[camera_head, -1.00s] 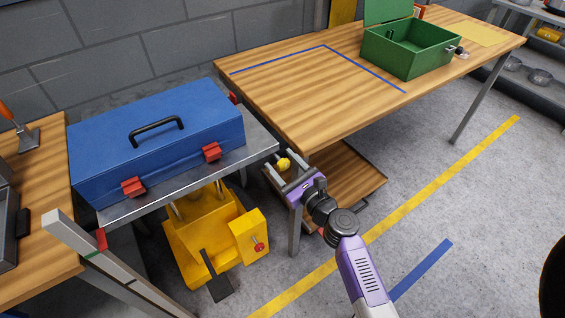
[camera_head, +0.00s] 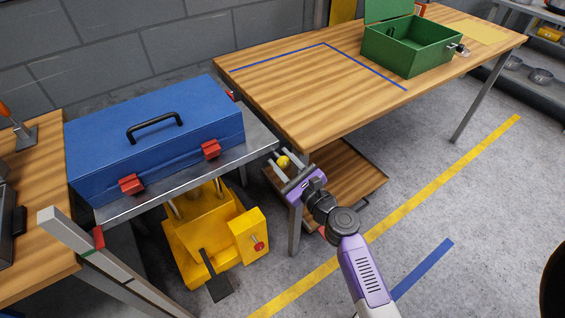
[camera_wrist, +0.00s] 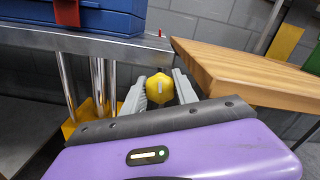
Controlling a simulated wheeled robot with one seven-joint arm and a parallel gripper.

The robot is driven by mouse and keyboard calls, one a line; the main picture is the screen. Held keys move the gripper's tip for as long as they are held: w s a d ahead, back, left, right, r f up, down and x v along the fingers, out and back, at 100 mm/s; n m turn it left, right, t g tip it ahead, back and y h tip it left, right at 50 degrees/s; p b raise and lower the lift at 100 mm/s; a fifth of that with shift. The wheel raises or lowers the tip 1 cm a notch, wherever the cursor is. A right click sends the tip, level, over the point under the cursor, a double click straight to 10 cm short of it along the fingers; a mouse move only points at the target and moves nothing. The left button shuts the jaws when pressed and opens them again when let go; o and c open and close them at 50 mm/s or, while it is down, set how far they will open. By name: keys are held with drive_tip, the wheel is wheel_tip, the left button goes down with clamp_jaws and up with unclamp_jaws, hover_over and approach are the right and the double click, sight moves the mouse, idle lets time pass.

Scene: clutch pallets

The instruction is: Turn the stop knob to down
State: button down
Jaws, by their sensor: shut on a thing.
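The yellow stop knob (camera_head: 283,161) is by the right end of the metal platform that carries the blue case. In the wrist view the faceted knob (camera_wrist: 160,90) sits between my two grey fingers, just below the platform edge. My gripper (camera_head: 284,164) is shut on it, with a finger on either side. The fingers and purple gripper body hide part of the knob and its mounting. I see no marking on it that shows its setting.
The blue case (camera_head: 155,135) rests on the metal platform (camera_head: 262,146), above a yellow base (camera_head: 203,232) with a pedal. A wooden workbench (camera_head: 290,90) stands close to the right of my gripper, with a low wooden shelf (camera_head: 345,175) below. Open floor lies at the right.

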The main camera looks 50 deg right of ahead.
drive_tip(key=n+b, duration=0.2)
drive_tip(key=n, duration=0.1)
drive_tip(key=shift+f+n, duration=0.15)
drive_tip(key=shift+n, duration=0.25)
drive_tip(key=n+b, duration=0.2)
drive_tip(key=n, duration=0.2)
drive_tip(key=shift+a+n, duration=0.1)
drive_tip(key=shift+n, duration=0.2)
drive_tip(key=n+b, duration=0.2)
drive_tip(key=n, duration=0.2)
drive_tip(key=shift+n+b, duration=0.85)
drive_tip(key=shift+n, duration=0.85)
drive_tip(key=c, duration=0.9)
unclamp_jaws()
drive_tip(key=shift+c, duration=0.2)
